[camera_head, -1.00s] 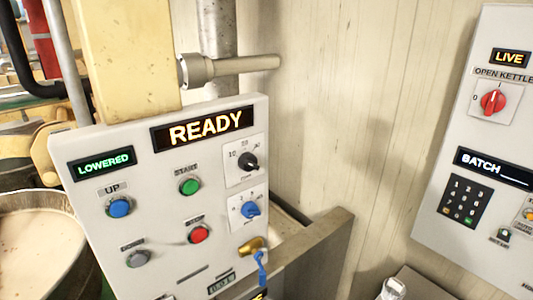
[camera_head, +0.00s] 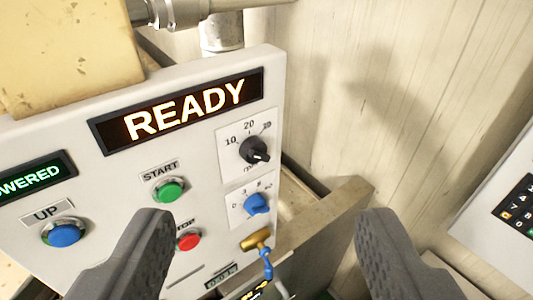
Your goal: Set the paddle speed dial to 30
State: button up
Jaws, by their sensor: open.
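The paddle speed dial (camera_head: 254,150) is a black knob on a white plate at the upper right of the pale control panel (camera_head: 185,92). Its scale reads 10, 20 and a mostly legible 30, with small lettering below that looks like rpm. A pale mark on the knob seems to lie at its lower right; I cannot tell the exact setting. My gripper (camera_head: 266,214) is open and empty, its dark fingers spread at the lower left and lower right. The dial appears above and between the fingertips, apart from them.
A blue knob (camera_head: 256,203) sits just below the dial, and a brass key switch (camera_head: 257,239) with a blue tag lies lower. A green START button (camera_head: 169,190) and a partly hidden red button (camera_head: 189,241) are left. The display (camera_head: 180,109) reads READY.

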aim_at(262, 159)
jog(key=w+d+r+n+t+h+p, duration=0.1)
jog(key=w+d+r+n+t+h, duration=0.35)
jog(key=w+d+n, duration=0.75)
jog(key=w+a+f+n+g+y+p, duration=0.1)
jog(key=a+f+n+g+y, duration=0.15)
jog(key=f+n+y, duration=0.75)
jog(key=w+a+f+n+g+y, duration=0.25)
jog(key=f+n+y, duration=0.25)
jog(key=f+n, duration=0.8)
jog(key=p+x, duration=0.1)
jog(key=x, duration=1)
jog(key=shift+w+a+p, duration=0.3)
jog(key=shift+p, duration=0.1)
jog(key=c, duration=1)
